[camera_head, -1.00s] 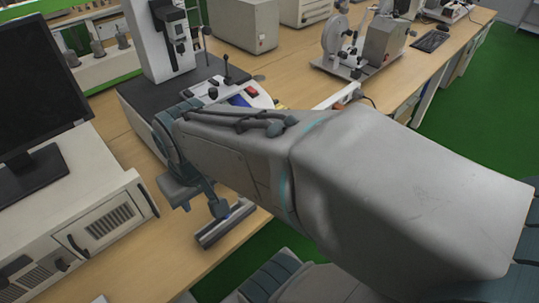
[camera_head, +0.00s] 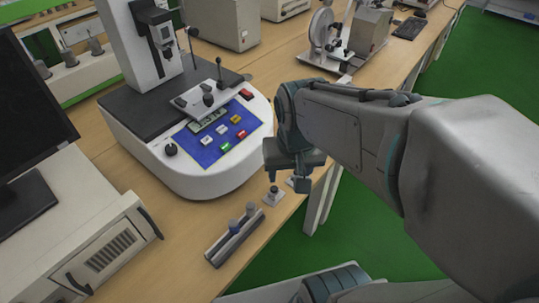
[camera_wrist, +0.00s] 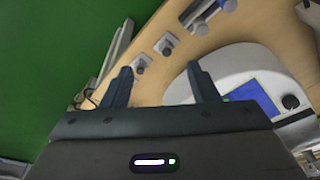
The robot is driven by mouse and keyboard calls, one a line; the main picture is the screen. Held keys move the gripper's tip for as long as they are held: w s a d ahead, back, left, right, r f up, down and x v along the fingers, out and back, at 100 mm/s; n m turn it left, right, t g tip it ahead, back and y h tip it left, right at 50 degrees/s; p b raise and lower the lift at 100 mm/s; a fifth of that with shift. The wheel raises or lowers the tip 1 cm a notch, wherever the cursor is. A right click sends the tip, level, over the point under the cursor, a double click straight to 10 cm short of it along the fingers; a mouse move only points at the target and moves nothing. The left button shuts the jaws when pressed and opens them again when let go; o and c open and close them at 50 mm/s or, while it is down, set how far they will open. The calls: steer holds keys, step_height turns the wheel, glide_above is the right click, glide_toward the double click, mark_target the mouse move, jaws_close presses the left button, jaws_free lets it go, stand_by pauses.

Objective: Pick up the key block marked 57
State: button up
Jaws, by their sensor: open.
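Two small pale blocks with dark knobs stand on the table's front edge strip. One block (camera_head: 273,196) is left of my gripper (camera_head: 288,180) in the head view; the other (camera_head: 292,182) is partly hidden behind it. In the wrist view the two blocks (camera_wrist: 166,43) (camera_wrist: 140,63) lie beyond the fingertips of my gripper (camera_wrist: 163,78), nearly in line with the gap. No number is legible, so I cannot tell which is marked 57. My gripper is open and empty, its fingers apart and pointing down above the table edge.
A metal rack (camera_head: 222,247) with grey-topped cylinders lies on the table left of the blocks. A white testing machine with a blue button panel (camera_head: 205,152) stands behind. A computer case (camera_head: 110,235) and monitor are at left. Green floor (camera_head: 375,235) lies beyond the table edge.

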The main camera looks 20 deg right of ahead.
steer(key=w+f+m+g, duration=0.2)
steer(key=w+f+m, duration=0.45)
steer(key=w, duration=0.35)
glide_toward(274, 188)
step_height(274, 188, down, 5)
steer(key=shift+s+a+f+b, duration=0.1)
steer(key=shift+s+f+b, duration=0.1)
steer(key=shift+b, duration=0.25)
steer(key=shift+w+f, duration=0.15)
steer(key=shift+f, duration=1.15)
steer(key=shift+w+f, duration=0.15)
steer(key=shift+f, duration=1.15)
steer(key=shift+c, duration=0.2)
jaws_close()
